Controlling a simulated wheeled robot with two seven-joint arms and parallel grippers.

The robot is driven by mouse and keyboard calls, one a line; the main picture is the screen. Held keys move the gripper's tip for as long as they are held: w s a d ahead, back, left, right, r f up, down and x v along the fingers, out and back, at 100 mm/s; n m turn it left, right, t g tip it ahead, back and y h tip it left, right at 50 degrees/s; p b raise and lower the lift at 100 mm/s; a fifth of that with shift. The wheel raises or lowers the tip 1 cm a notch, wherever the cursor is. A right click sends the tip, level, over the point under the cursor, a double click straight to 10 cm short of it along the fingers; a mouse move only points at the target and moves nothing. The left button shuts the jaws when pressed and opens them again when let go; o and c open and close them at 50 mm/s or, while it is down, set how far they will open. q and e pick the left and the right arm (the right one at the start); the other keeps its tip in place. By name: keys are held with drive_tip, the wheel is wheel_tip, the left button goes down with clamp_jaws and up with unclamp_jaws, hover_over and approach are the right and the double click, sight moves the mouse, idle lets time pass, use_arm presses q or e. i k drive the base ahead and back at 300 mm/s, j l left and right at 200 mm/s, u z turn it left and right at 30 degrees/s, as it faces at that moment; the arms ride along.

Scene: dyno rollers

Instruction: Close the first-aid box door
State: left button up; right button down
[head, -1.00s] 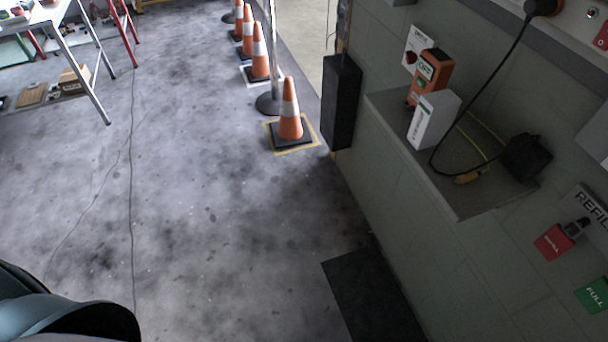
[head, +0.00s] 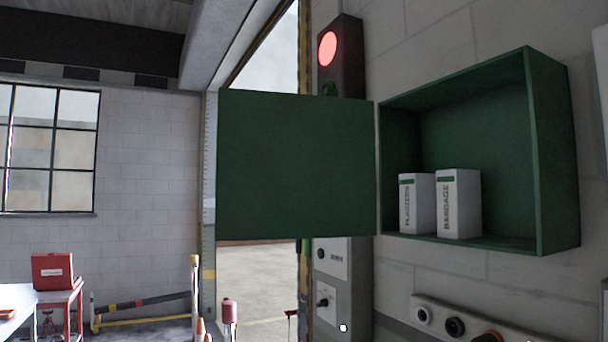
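The green first-aid box (head: 555,160) is fixed to the block wall at the right of the head view. Its green door (head: 295,165) stands wide open, swung out to the left from the hinge along the box's left edge. Inside, two white cartons stand upright on the box floor: a plasters carton (head: 417,204) and a bandage carton (head: 458,204). Neither of my grippers shows in the head view.
A traffic light (head: 341,55) with its red lamp lit is partly hidden behind the door. A grey control panel (head: 333,265) is below the door. A socket strip (head: 480,328) runs along the wall under the box. A red case (head: 52,271) stands far left.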

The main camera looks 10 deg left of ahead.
sight(289, 166)
drive_tip(key=i+j, duration=2.45)
drive_tip(key=j, duration=0.15)
drive_tip(key=z, duration=2.8)
